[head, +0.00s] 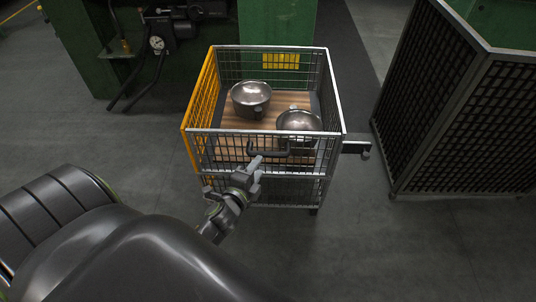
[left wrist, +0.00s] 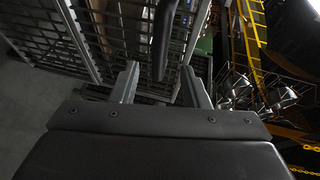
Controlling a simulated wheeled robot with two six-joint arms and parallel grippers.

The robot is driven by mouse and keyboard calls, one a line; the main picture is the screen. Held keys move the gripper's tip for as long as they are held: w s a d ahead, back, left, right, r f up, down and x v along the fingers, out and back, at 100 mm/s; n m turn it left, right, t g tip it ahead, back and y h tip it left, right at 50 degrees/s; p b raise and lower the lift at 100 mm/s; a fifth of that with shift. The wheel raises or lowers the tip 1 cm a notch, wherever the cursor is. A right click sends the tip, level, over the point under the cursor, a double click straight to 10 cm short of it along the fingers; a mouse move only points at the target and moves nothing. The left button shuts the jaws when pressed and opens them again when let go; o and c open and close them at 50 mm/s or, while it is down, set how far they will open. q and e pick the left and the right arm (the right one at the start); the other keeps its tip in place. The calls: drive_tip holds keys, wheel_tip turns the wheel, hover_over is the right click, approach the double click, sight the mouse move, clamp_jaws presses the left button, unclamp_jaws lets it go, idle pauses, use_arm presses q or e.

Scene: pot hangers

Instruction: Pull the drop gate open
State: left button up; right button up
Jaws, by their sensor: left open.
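The drop gate (head: 222,147) is the upper mesh panel on the near side of a wire cart, and it stands upright. A dark bar handle (head: 285,153) is fixed across the gate. My left gripper (head: 254,166) is in front of the gate, at the left end of the handle. In the left wrist view its two fingers (left wrist: 158,88) are apart, and the dark handle (left wrist: 163,42) shows beyond and between their tips. I cannot tell whether the fingers touch it. My right gripper is not in view.
Two metal pots, one at the back (head: 251,97) and one nearer (head: 299,124), sit on the cart's wooden floor (head: 222,110). A yellow mesh side (head: 203,92) bounds the cart's left. A grey bar juts from its right. A dark mesh cage (head: 460,110) stands right; floor in front is clear.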

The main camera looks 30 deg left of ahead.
sight(267, 154)
use_arm(q)
drive_tip(key=b+x, duration=0.1)
drive_tip(key=x, duration=0.6)
drive_tip(key=shift+f, duration=0.1)
drive_tip(key=shift+w, duration=0.5)
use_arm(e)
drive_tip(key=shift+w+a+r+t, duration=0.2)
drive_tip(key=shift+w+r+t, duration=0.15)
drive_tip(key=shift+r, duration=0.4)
use_arm(q)
drive_tip(key=shift+c, duration=0.8)
clamp_jaws()
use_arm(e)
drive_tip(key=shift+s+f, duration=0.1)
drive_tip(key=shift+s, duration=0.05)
